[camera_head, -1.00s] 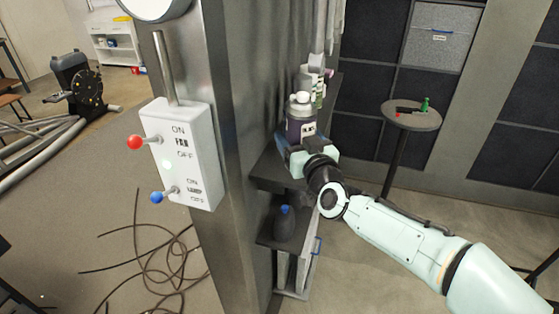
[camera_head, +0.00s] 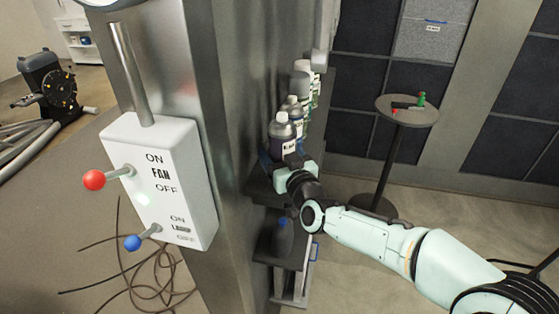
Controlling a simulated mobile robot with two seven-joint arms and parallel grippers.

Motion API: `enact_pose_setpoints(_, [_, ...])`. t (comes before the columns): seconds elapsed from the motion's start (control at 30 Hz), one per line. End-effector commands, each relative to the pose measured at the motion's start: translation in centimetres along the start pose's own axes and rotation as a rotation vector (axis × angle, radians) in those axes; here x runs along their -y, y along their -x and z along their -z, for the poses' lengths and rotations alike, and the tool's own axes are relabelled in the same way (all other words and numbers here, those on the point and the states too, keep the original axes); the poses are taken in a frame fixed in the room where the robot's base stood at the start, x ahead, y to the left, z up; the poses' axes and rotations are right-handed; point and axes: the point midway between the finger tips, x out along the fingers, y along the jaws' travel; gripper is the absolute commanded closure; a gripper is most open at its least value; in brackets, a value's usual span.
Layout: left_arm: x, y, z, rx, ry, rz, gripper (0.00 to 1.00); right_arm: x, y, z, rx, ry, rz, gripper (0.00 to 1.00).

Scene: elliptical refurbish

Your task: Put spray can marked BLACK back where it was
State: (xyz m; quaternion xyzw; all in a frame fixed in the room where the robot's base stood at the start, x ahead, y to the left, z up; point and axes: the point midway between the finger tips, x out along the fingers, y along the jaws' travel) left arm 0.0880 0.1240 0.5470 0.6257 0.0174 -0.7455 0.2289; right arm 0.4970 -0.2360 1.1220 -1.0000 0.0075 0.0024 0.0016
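The far finger is partly hidden by the can. I cannot tell whether the can's base touches the shelf. My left gripper is not in view.
Several similar cans (camera_head: 302,88) stand close behind on the shelf. A steel pillar with a switch box (camera_head: 160,180) and levers is at left. A dark bottle (camera_head: 283,237) sits on the lower shelf. A small round table (camera_head: 407,117) stands at right.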

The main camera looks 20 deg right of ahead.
Motion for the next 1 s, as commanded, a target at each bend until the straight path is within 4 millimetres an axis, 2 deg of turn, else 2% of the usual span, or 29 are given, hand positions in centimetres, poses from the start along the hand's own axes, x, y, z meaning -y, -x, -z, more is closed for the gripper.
enact_pose_setpoints(0.1, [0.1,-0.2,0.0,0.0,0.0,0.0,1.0,0.0,0.0,-1.1,-0.005,0.001,0.0,0.63])
enact_pose_setpoints(0.5, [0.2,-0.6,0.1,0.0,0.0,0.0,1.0,0.0,0.0,-1.5,-0.007,0.0,0.0,0.63])
enact_pose_setpoints(0.53, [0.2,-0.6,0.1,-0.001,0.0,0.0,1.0,0.0,0.0,-1.7,-0.002,0.0,0.0,0.23])
enact_pose_setpoints(0.6, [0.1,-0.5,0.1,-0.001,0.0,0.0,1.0,0.0,0.0,-1.6,-0.002,0.0,0.0,0.01])
enact_pose_setpoints(1.0, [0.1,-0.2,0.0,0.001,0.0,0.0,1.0,0.0,0.4,-1.1,-0.004,0.0,0.0,0.01])
